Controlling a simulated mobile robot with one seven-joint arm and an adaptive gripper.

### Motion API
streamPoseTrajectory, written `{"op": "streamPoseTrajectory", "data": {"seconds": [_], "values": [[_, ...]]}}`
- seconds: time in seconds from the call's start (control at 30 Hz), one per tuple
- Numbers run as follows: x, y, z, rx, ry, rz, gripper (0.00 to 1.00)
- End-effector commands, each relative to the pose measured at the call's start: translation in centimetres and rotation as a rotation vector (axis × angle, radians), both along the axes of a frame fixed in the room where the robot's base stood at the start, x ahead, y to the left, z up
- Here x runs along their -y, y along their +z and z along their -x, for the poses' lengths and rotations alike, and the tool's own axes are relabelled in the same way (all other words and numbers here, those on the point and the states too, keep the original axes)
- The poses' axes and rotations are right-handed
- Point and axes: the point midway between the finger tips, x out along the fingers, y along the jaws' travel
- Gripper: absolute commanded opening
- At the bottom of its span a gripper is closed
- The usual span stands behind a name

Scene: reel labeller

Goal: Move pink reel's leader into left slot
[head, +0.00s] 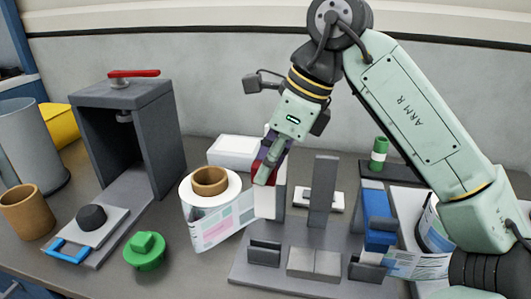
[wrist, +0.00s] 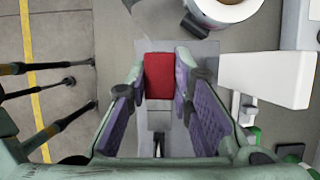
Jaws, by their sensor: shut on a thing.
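The reel (head: 210,205) with a pink label on its white strip stands left of centre around a brown core (head: 209,181). Its strip runs right toward a white upright piece (head: 268,203) below my gripper. My gripper (head: 267,172) points down beside the reel, its fingers close together. In the wrist view my gripper (wrist: 161,78) is shut on a red piece (wrist: 159,76) between its purple pads. Whether the red piece is joined to the leader is hidden. Part of the reel (wrist: 224,12) shows at the top. A grey slotted block (head: 265,251) stands front left on the grey base plate (head: 318,286).
A grey upright post (head: 323,192) stands right of my gripper. A second slotted block (head: 367,271) and a blue part (head: 379,222) are further right. A dark press frame (head: 125,125) with a red lever and a green knob (head: 145,250) stand left.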

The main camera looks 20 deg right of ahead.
Motion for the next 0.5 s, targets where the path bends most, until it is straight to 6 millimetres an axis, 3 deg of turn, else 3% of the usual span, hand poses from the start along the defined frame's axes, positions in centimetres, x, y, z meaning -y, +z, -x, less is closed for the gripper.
{"op": "streamPoseTrajectory", "data": {"seconds": [0.5], "values": [[0.0,-3.6,0.0,0.002,0.0,-0.001,0.0]]}}
